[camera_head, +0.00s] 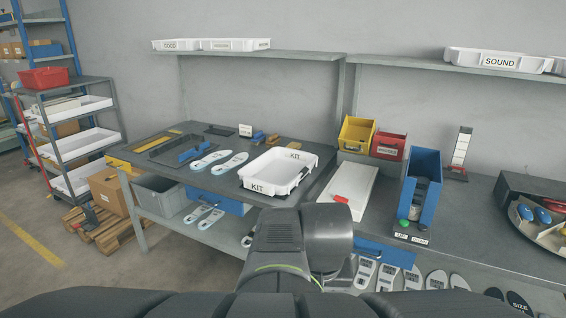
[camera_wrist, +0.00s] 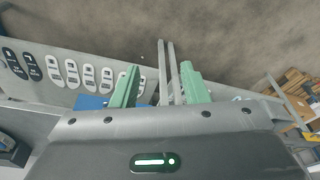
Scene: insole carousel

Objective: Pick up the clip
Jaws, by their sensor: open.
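I cannot pick out the clip with certainty in either view. Beyond the fingers are bare floor and grey metal legs. In the head view my arm covers the front middle, and the fingers are hidden.
A white KIT tray (camera_head: 245,179) sits on the left table, with pale insoles (camera_head: 229,163) beside it. Yellow (camera_head: 356,134), red (camera_head: 388,146) and blue (camera_head: 421,185) bins stand on the right bench. A carousel (camera_head: 519,188) is at far right. Open floor (camera_head: 60,275) lies at left.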

